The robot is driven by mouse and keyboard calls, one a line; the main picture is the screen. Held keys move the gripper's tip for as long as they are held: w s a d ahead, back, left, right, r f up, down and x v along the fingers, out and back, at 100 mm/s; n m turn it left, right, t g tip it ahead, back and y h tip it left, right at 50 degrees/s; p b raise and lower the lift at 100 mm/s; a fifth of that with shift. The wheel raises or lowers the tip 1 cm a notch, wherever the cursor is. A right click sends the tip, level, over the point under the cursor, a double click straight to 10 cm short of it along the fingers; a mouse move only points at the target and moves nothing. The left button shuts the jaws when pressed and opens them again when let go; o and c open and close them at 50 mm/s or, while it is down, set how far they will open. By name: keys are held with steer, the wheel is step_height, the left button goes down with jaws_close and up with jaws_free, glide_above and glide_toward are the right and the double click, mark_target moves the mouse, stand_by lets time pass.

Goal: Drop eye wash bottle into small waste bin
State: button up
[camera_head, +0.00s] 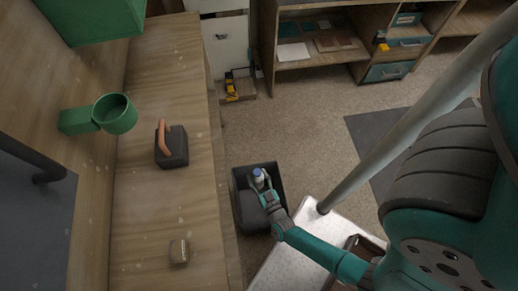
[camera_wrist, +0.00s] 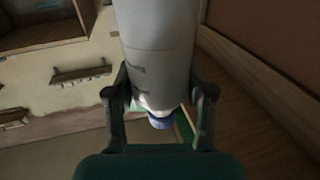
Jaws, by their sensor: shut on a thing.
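My gripper (camera_head: 263,186) is shut on the eye wash bottle (camera_head: 258,175), a small white bottle with blue on it. In the wrist view the bottle (camera_wrist: 158,45) is a large white cylinder between the two fingers (camera_wrist: 160,98), with its blue cap (camera_wrist: 162,121) toward the palm. The small waste bin (camera_head: 277,180) is a dark, open box on the floor beside the wooden counter. In the head view the bottle and gripper appear over the bin's opening. I cannot tell how high they are above its rim. My gripper and the bottle hide part of the bin's inside.
The wooden counter (camera_head: 150,215) carries a dark block with an orange handle (camera_head: 172,146) and a small brown block (camera_head: 179,251). A green cup-shaped holder (camera_head: 115,113) is at the wall. A shelf unit (camera_head: 330,60) stands at the back. The floor between is mostly open.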

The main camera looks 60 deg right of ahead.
mark_target(257, 173)
steer(key=shift+f, duration=1.9)
steer(key=o, duration=1.5)
steer(key=shift+c, duration=0.2)
steer(key=shift+r, duration=5)
